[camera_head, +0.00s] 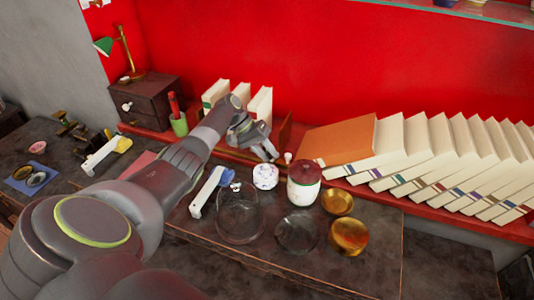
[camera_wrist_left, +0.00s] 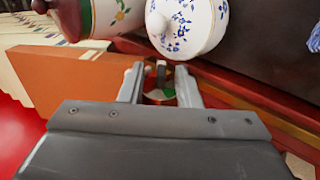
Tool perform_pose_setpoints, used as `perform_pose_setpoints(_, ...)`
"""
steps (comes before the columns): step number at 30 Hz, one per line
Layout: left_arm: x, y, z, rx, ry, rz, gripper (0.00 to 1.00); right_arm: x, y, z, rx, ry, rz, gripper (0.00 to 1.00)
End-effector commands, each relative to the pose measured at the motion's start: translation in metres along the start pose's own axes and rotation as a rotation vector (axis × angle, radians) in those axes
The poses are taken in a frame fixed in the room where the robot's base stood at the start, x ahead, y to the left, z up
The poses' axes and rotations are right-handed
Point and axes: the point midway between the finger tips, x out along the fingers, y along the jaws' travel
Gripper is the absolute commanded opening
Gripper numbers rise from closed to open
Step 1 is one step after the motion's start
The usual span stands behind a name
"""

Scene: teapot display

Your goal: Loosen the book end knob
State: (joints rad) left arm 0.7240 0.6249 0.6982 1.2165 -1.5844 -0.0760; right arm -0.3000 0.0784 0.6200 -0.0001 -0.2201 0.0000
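My left gripper (camera_head: 268,154) reaches over the desk to the red shelf, close to a dark wooden book end (camera_head: 285,130). A small pale knob (camera_head: 288,157) shows just right of the gripper in the head view; I cannot tell whether it belongs to the book end. In the left wrist view the gripper (camera_wrist_left: 160,82) has its two fingers apart. My right gripper is in neither view.
A white floral jar (camera_head: 265,177) and a red-lidded canister (camera_head: 304,186) stand close below the gripper. Glass bowls (camera_head: 240,218) and brass bowls (camera_head: 348,236) stand nearer. An orange book (camera_head: 340,140) and a row of leaning books (camera_head: 440,135) fill the shelf's right side.

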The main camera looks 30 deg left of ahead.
Motion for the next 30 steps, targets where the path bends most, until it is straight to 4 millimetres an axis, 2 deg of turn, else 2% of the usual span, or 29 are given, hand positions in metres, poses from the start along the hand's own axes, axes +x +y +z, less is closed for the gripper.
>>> perform_pose_setpoints(7, -0.001, -0.001, 0.001, -0.001, -0.002, -0.001, 0.3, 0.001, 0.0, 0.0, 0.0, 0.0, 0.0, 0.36)
perform_pose_setpoints(11, -0.011, -0.002, 0.0, 0.0, 0.0, -0.002, 0.3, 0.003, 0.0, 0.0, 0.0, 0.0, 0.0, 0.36)
perform_pose_setpoints(17, -0.052, -0.003, 0.0, 0.0, 0.002, -0.004, 0.3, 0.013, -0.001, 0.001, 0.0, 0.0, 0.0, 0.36)
perform_pose_setpoints(24, -0.111, -0.003, -0.001, -0.001, 0.003, -0.003, 0.3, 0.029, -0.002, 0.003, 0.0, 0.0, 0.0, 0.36)
perform_pose_setpoints(30, -0.151, -0.002, -0.001, -0.001, 0.002, -0.001, 0.3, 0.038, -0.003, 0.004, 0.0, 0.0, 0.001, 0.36)
